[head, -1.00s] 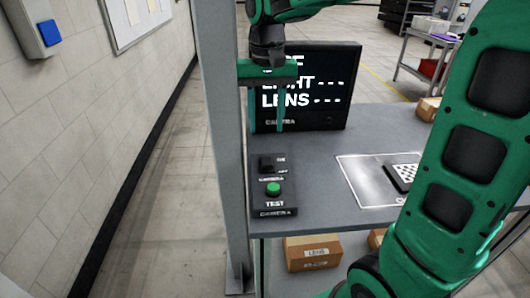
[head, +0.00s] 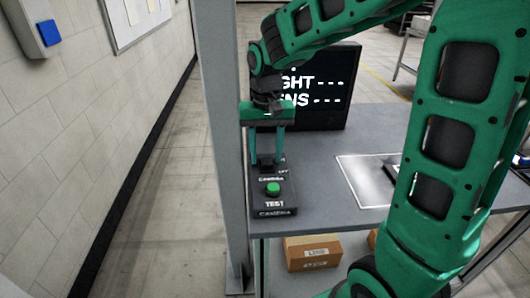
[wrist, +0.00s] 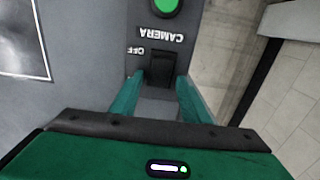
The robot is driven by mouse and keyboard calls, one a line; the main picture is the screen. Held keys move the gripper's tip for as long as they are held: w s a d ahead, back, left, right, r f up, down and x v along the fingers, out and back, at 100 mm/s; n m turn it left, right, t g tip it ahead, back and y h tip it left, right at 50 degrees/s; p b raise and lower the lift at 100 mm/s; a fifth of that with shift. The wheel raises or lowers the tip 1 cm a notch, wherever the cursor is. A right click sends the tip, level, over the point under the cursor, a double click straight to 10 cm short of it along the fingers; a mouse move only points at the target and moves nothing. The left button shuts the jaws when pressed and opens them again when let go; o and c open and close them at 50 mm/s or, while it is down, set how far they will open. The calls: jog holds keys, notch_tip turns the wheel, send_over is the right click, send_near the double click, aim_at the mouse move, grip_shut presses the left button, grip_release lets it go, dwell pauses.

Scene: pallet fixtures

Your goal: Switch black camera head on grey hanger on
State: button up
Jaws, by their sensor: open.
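A dark control box (head: 275,205) lies on the grey table. It carries a black switch (head: 266,166) at its far end and a green button (head: 273,188) nearer, with TEST below it. In the wrist view the switch (wrist: 161,67) is by the words CAMERA and OFF; its setting is unclear. My gripper (head: 267,157) is open and empty, pointing down over the switch. In the wrist view the fingertips of my gripper (wrist: 160,82) are either side of the switch's near end; contact cannot be told. I cannot make out a black camera head on a hanger.
A black screen (head: 335,88) with white text stands behind my gripper, partly hidden by my arm. A grey post (head: 222,150) rises close left of the box. A white-outlined area (head: 365,182) is on the table to the right. A cardboard box (head: 312,250) sits below.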

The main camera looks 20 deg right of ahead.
jog(key=c, duration=1.1)
jog(key=shift+o, duration=0.2)
jog(key=shift+s+a+t, duration=0.15)
jog(key=shift+s+t, duration=0.15)
jog(key=shift+t, duration=0.5)
jog(key=shift+s+a+r+t+h, duration=0.1)
jog(key=shift+s+t+h, duration=0.2)
jog(key=shift+t, duration=0.4)
jog(key=shift+s+t+h, duration=0.1)
jog(key=shift+t+h, duration=0.3)
jog(key=shift+t, duration=0.3)
jog(key=o, duration=1.1)
jog(key=shift+c, duration=0.2)
jog(key=shift+r, duration=0.1)
jog(key=v, duration=1)
jog(key=shift+r, duration=0.25)
